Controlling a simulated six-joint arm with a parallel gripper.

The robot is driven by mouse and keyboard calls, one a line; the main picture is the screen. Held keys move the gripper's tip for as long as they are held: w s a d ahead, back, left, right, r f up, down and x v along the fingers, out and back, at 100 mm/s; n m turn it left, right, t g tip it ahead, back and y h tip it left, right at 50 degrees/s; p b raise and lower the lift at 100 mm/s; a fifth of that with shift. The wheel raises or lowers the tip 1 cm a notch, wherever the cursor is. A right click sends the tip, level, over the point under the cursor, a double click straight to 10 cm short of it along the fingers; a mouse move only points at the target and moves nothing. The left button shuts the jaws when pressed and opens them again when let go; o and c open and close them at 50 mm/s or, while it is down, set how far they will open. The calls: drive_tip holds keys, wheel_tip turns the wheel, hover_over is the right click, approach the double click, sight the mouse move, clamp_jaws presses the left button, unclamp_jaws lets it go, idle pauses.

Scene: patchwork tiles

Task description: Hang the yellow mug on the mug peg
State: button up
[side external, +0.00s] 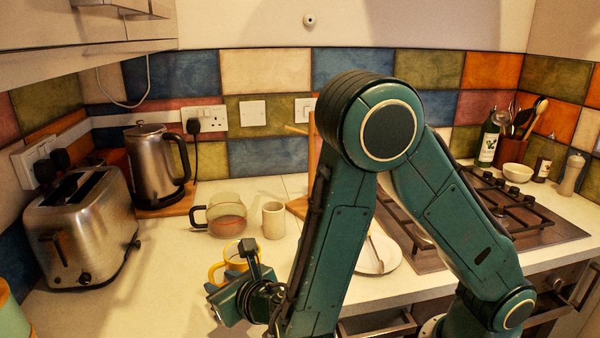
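The yellow mug (234,264) is on the counter at the lower middle of the side external view, its handle toward the left. My gripper (236,276) is right at the mug, in front of it from this camera, and covers its lower part. I cannot tell whether the fingers touch the mug or how far apart they are. The mug peg is a wooden stand (312,150) behind the mug, with a short peg sticking out to the left near its top. My arm hides much of the stand; part of its wooden base shows.
A cream cup (273,220) and a glass jug (226,215) with a dark handle stand just behind the mug. A toaster (82,228) and a kettle (157,168) are at left. A white plate (380,254) is behind my arm, beside the hob (520,212).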

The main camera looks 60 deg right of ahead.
drive_tip(key=shift+v, duration=2.35)
drive_tip(key=shift+w+d+r+m, duration=0.1)
drive_tip(key=shift+d+r+m, duration=0.1)
drive_tip(key=shift+d+m, duration=0.5)
drive_tip(key=s+d+r+m+g+h, duration=0.1)
drive_tip(key=s+d+r+m+g, duration=0.15)
drive_tip(key=d+m, duration=0.5)
drive_tip(key=s+d+r+m+g, duration=0.25)
drive_tip(key=d+m+g, duration=0.2)
drive_tip(key=m, duration=0.55)
drive_tip(key=s+d+r+m+y, duration=0.1)
drive_tip(key=s+r+m+y, duration=0.1)
drive_tip(key=s+r+m, duration=0.2)
drive_tip(key=s+d+r+m+y, duration=0.1)
drive_tip(key=s+r+m, duration=0.4)
drive_tip(key=s+m, duration=0.6)
drive_tip(key=shift+d+y, duration=0.25)
drive_tip(key=shift+y, duration=0.25)
drive_tip(key=shift+s, duration=0.1)
